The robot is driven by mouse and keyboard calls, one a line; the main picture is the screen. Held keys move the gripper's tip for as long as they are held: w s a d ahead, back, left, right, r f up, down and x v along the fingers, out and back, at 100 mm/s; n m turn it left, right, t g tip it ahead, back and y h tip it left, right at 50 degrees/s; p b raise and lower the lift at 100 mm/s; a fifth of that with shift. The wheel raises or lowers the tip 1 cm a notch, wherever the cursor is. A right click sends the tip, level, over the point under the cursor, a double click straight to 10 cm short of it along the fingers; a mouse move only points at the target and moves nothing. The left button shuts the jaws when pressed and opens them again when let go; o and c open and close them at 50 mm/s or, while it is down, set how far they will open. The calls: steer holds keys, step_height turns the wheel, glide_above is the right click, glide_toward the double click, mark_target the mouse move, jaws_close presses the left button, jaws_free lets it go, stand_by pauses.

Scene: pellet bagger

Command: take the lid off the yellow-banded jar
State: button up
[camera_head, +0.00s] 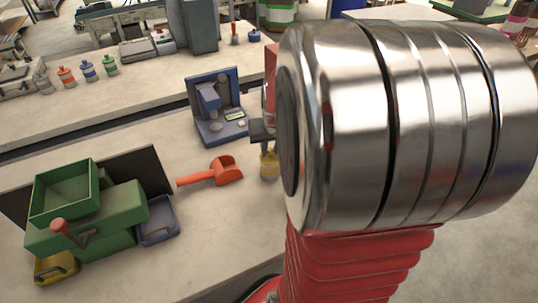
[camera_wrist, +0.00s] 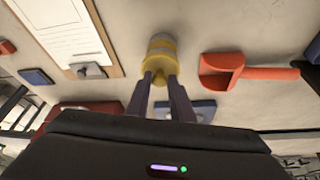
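The yellow-banded jar (camera_head: 269,168) stands upright on the bench, just left of my own arm link in the head view. In the wrist view the jar (camera_wrist: 161,43) is ahead of my gripper, with its yellow lid (camera_wrist: 156,65) facing me. My gripper (camera_wrist: 160,79) has its two dark fingers apart, with the tips on either side of the lid's small knob. I cannot tell whether they touch it. In the head view my gripper (camera_head: 265,146) is right above the jar, partly hidden by my arm.
An orange scoop (camera_head: 212,173) lies left of the jar. A blue scale (camera_head: 219,108) stands behind it. A green machine (camera_head: 90,205) with trays is at the front left. A clipboard (camera_wrist: 62,32) lies near the jar in the wrist view. Several small bottles line the back bench.

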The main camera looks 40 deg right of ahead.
mark_target(271, 151)
jaws_close()
step_height(271, 151, up, 10)
stand_by(0.7)
stand_by(0.4)
